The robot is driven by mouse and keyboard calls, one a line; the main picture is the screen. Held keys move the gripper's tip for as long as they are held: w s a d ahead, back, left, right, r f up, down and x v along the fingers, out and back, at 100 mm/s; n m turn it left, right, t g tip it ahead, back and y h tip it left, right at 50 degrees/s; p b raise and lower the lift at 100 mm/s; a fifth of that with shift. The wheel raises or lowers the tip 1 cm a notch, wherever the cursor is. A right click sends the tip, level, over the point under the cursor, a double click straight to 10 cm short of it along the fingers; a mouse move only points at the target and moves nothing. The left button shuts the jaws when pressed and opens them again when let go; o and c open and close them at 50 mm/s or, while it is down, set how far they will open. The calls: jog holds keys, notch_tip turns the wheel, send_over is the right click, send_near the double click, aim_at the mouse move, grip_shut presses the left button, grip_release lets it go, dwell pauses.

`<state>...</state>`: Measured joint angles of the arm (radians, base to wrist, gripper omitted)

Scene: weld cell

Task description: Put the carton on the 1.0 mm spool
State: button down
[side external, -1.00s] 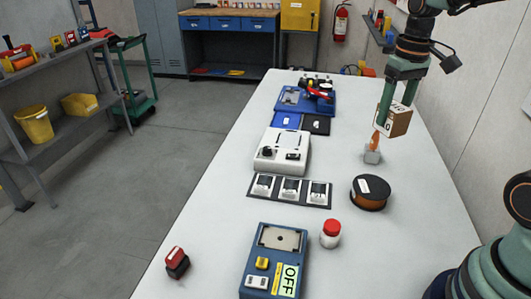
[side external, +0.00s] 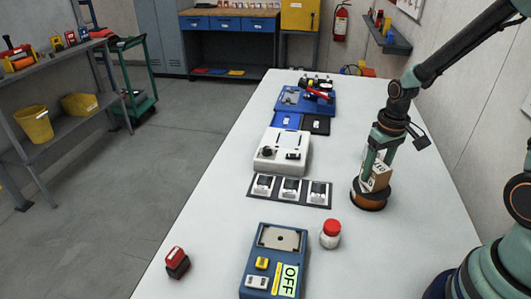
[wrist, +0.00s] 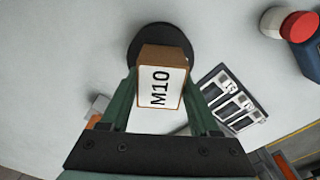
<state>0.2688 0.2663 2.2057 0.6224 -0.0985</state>
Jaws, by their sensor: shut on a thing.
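The carton (side external: 380,178) is a small brown box with a white label; the label reads M10 in the wrist view (wrist: 160,88). My gripper (side external: 373,182) is shut on the carton, with one green finger on each side of it. The spool (side external: 369,203) is a round dark reel with orange-brown windings. The carton is at the top of the spool in the side view, and whether it touches cannot be told. In the wrist view the spool's dark flange (wrist: 134,45) shows behind the carton, which hides much of it. The spool's label is hidden.
A white jar with a red cap (side external: 330,233) stands in front of the spool. A dark strip with several switches (side external: 290,191) lies to its left. A blue box marked OFF (side external: 271,262) is nearer the front. Bare table lies right of the jar.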

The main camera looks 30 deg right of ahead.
aim_at(378, 167)
jog(key=shift+f, duration=0.3)
jog(key=shift+c, duration=0.6)
grip_release()
notch_tip(378, 167, up, 12)
jog(key=s+a+r+n+t, duration=0.2)
jog(key=s+a+r+t, duration=0.3)
jog(key=a, duration=0.4)
jog(key=shift+r, duration=0.8)
jog(key=shift+a, duration=0.1)
